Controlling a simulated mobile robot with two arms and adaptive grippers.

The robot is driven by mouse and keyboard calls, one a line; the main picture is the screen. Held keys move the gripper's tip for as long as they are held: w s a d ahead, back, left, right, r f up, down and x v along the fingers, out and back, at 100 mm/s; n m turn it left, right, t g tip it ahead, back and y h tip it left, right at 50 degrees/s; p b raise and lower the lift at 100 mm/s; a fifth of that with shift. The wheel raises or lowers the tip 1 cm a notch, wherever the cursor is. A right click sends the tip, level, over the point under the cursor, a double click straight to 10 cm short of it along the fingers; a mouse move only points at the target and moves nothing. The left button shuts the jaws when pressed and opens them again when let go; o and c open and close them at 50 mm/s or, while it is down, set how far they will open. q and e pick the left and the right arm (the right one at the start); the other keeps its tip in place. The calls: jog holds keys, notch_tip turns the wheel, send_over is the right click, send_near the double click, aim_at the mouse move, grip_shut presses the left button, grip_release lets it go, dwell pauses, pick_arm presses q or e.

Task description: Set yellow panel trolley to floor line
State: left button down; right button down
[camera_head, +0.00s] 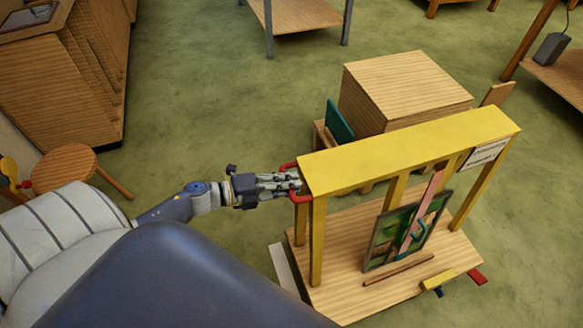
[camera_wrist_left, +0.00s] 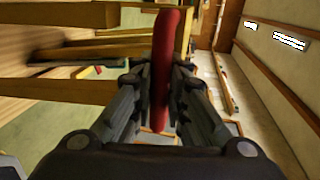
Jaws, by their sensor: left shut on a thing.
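The yellow panel trolley (camera_head: 408,151) stands on the green floor at the right of the head view, with a yellow frame over a wooden base. A leaded panel (camera_head: 392,236) with coloured glass leans upright on its base. My left gripper (camera_head: 289,184) is shut on the red handle (camera_head: 301,198) at the trolley's left end. In the left wrist view the red handle (camera_wrist_left: 165,60) runs between the fingers of my left gripper (camera_wrist_left: 160,100). A pale strip (camera_head: 283,268) lies on the floor beside the base's left edge; it may be the floor line. My right gripper is not seen.
A wooden crate-like block (camera_head: 405,85) stands close behind the trolley, with a chair-like green-backed piece (camera_head: 339,122) beside it. A round stool (camera_head: 64,170) and a wooden cabinet (camera_head: 65,75) stand at left. A table (camera_head: 296,14) is at the back. Open floor lies between.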

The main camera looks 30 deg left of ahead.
pick_arm(q)
jog(key=shift+f, duration=0.15)
jog(key=c, duration=1.6)
grip_release()
jog(key=shift+s, duration=0.1)
jog(key=shift+o, duration=0.2)
jog(key=v, duration=1.2)
jog(key=shift+a, duration=0.1)
